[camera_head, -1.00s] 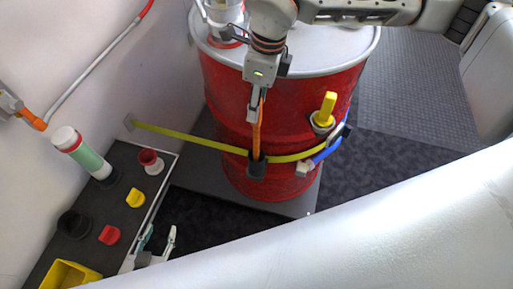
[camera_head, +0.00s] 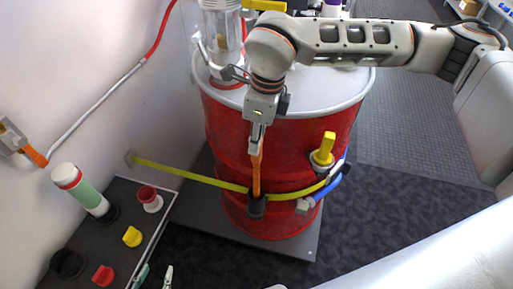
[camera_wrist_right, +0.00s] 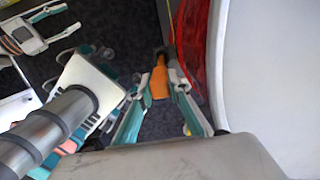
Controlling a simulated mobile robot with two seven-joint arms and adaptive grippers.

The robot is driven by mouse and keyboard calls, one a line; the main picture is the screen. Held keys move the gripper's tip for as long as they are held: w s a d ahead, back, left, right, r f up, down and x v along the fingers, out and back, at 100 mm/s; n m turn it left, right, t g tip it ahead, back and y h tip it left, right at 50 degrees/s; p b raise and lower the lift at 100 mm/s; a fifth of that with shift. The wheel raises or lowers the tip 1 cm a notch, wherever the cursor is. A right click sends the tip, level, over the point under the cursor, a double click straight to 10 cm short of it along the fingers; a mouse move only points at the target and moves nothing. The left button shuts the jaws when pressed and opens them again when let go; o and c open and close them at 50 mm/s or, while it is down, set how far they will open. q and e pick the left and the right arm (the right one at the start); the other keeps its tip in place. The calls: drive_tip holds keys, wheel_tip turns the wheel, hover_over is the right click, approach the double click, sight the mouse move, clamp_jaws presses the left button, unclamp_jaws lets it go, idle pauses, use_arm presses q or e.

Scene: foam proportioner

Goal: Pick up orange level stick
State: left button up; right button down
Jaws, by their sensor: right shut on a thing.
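The orange level stick (camera_head: 256,175) is upright against the front of the red drum (camera_head: 225,145). Its lower end is in a black holder (camera_head: 256,206) at the yellow strap (camera_head: 205,180). My right gripper (camera_head: 257,146) comes down from above and is shut on the top of the stick. In the right wrist view the orange stick (camera_wrist_right: 159,84) lies between the teal-and-grey fingertips of my right gripper (camera_wrist_right: 160,88). My left gripper (camera_head: 154,277) is at the bottom edge of the head view, fingers apart and empty, partly cut off.
A dark board (camera_head: 122,222) at the left carries a white-and-green cylinder (camera_head: 81,190) and red, yellow and black pieces. A yellow handle (camera_head: 326,148) and a blue hose (camera_head: 328,189) are on the drum's right side. A clear cylinder (camera_head: 222,32) stands on the drum top.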

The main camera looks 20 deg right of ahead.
use_arm(q)
drive_tip(key=shift+s+r+p, duration=0.1)
drive_tip(key=shift+r+p, duration=0.15)
drive_tip(key=shift+p, duration=0.2)
use_arm(e)
wheel_tip(320, 180, up, 19)
use_arm(q)
drive_tip(key=shift+r, duration=0.15)
wheel_tip(320, 180, up, 7)
drive_tip(key=a+p, duration=0.2)
drive_tip(key=p, duration=0.7)
drive_tip(key=shift+s+y, duration=0.15)
drive_tip(key=shift+y, duration=0.15)
use_arm(e)
wheel_tip(320, 180, up, 12)
